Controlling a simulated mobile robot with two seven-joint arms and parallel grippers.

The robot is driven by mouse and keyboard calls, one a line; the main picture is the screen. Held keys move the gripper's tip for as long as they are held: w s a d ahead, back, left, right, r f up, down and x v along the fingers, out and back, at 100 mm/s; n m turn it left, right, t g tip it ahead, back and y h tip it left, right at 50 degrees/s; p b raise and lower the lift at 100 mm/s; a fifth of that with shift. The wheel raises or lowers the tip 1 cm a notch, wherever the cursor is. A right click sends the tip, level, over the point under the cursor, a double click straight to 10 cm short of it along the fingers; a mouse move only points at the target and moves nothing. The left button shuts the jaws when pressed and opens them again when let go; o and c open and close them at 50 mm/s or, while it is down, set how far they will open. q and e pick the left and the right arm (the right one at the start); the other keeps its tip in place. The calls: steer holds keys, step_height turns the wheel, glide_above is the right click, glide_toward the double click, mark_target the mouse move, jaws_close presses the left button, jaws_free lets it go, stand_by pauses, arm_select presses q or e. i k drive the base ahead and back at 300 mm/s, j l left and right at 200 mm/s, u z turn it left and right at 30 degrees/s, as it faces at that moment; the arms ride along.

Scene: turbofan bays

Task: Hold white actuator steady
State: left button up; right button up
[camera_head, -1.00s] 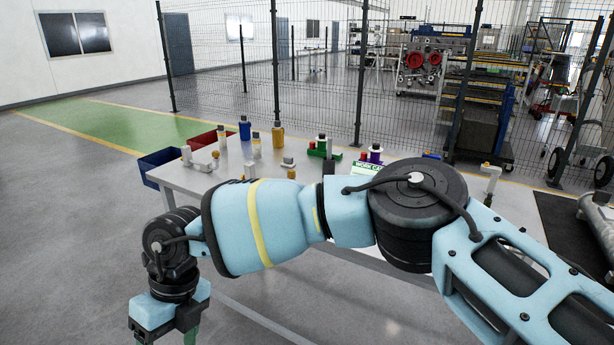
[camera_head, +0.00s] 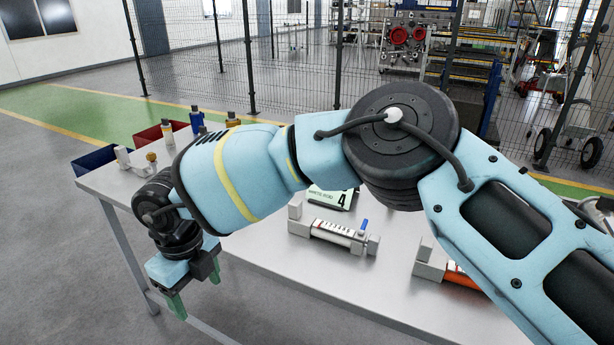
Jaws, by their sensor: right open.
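A white actuator (camera_head: 332,233) lies on the grey table (camera_head: 300,265), with light grey blocks at its ends and a small blue part at its right end. My right arm reaches across the view from the right. My right gripper (camera_head: 196,287) is open and empty, pointing down beyond the table's front left edge. It is well to the left of the white actuator and apart from it. My left gripper is out of view.
An orange actuator (camera_head: 461,278) with a grey end block lies to the right, partly hidden by my arm. Blue (camera_head: 95,160) and red (camera_head: 152,136) bins sit at the table's far left.

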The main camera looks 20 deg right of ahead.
mark_target(361, 232)
steer(key=i+l, duration=0.55)
steer(key=l, duration=0.3)
steer(key=i+l, duration=0.3)
steer(key=l, duration=0.1)
